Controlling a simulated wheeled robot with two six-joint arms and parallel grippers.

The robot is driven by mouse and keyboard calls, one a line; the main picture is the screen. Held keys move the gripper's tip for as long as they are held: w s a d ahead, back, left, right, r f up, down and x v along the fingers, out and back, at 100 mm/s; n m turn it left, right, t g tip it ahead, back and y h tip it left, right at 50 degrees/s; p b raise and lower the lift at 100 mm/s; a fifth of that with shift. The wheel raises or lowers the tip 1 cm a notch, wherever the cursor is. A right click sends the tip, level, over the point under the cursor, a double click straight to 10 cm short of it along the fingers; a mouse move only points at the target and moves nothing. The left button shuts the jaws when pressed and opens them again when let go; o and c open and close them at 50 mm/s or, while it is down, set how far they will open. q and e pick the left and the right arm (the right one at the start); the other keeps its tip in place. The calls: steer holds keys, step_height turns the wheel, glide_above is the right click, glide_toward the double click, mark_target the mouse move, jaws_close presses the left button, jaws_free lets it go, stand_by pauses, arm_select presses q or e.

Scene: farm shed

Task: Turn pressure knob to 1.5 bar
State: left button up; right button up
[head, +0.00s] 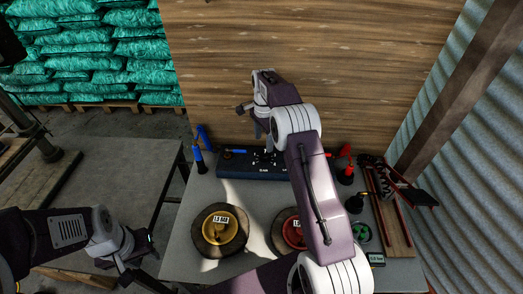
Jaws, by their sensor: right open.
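A dark blue panel (235,168) with small fittings and white marks lies at the back of the grey table, by the wooden wall. Which fitting is the pressure knob I cannot tell; my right arm covers part of the panel. My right gripper (251,118) is open, above and behind the panel's middle, apart from it as far as I can see. A yellow round piece (218,236) with a label that seems to read 1.5 BAR sits on a dark round base. A red round piece (292,232) is partly hidden by my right arm. My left gripper (140,262) hangs left of the table, its jaws unclear.
Blue-handled tools (198,157) stand left of the panel, red-handled ones (346,170) right of it. A wooden board (399,243) with red rods, pliers and a small display (376,259) fill the right side. A grey bench (110,190) stands left; green sacks (90,50) are stacked behind.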

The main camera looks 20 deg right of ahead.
mark_target(264, 154)
step_height(264, 154, down, 8)
steer(key=shift+r, duration=0.25)
jaws_close()
